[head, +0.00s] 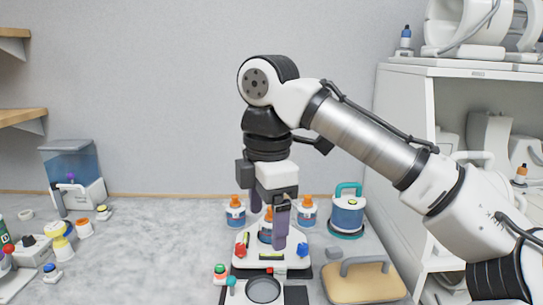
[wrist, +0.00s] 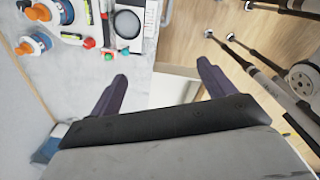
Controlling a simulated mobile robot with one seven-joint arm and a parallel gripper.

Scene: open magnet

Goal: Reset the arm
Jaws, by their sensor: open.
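My gripper (head: 269,222) points down above the counter in the head view, in front of several blue bottles with orange caps. Its two purple-grey fingers are apart, with nothing visible between them. In the wrist view my gripper (wrist: 162,82) also shows open and empty, with the counter's edge and the floor beyond it. My arm reaches in from the right and bends at a high elbow.
A white device (head: 271,259) with red and blue knobs stands below my gripper. A blue canister with a green handle (head: 347,215) and a tan board (head: 364,282) are to its right. Small bottles stand at left. The counter's left middle (head: 150,240) is clear.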

